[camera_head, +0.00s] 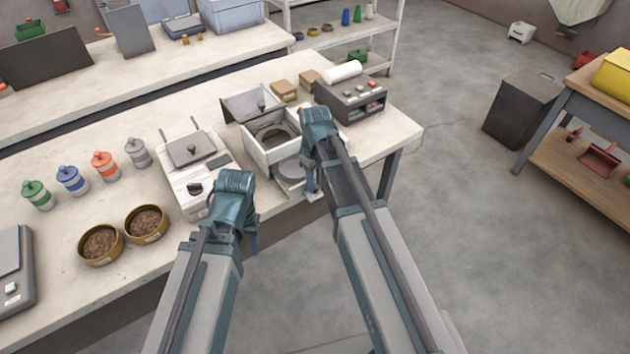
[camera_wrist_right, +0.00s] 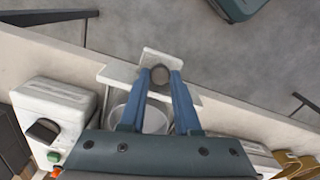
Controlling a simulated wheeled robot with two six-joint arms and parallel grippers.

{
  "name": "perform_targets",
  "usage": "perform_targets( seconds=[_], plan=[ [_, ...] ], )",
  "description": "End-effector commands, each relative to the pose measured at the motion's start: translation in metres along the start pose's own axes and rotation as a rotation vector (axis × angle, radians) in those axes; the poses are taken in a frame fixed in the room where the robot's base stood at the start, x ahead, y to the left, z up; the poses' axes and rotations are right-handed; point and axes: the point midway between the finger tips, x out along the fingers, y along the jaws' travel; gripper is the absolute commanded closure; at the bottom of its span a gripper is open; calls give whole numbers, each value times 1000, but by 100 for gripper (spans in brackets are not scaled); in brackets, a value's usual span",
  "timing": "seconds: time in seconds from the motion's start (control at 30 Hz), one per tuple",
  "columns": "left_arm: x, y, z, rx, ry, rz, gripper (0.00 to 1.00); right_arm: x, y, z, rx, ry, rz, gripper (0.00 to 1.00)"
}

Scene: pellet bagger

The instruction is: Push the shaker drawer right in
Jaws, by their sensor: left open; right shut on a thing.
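The shaker (camera_head: 262,157) is a white box with a dark round sieve (camera_head: 272,137) in its top and a raised lid (camera_head: 250,104) on its far side. Its drawer (camera_head: 290,171) sticks out at the table's front edge, partly hidden by my right arm. In the right wrist view, a round pan (camera_wrist_right: 152,118) sits in the drawer, behind a pale front plate (camera_wrist_right: 160,60). My right gripper (camera_wrist_right: 159,80) is shut on the round drawer knob (camera_wrist_right: 159,74). My left gripper (camera_head: 252,243) hangs open and empty in front of the table, left of the drawer.
A white machine with a grey lid (camera_head: 191,149) stands left of the shaker. Two bowls of brown pellets (camera_head: 146,223) and several capped jars (camera_head: 104,165) are further left. The floor before the table is clear.

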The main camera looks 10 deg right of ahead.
Motion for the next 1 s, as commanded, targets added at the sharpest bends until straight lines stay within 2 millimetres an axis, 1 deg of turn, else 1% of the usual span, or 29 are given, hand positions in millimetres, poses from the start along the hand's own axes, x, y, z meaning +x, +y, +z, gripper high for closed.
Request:
perform_targets(
  seconds=[0.2, 0.27, 0.33, 0.47, 0.63, 0.73, 0.8, 1.0],
  plan=[
    [0, 0, 0, 0, 0, 0, 50, 0, 1, -2, 0, 0, 0, 100],
    [0, 0, 0, 0, 0, 0, 50, 0, 2, -6, 0, 0, 0, 100],
    [0, 0, 0, 0, 0, 0, 50, 0, 5, -15, -1, 0, 0, 100],
    [0, 0, 0, 0, 0, 0, 50, 0, 13, -42, -3, 0, 0, 100],
    [0, 0, 0, 0, 0, 0, 50, 0, 25, -88, -2, 0, 0, 100],
    [0, 0, 0, 0, 0, 0, 50, 0, 29, -106, -2, 0, 0, 100],
    [0, 0, 0, 0, 0, 0, 50, 0, 30, -110, -1, 0, 0, 100],
    [0, 0, 0, 0, 0, 0, 50, 0, 30, -110, 0, 4, 2, 100]
  ],
)
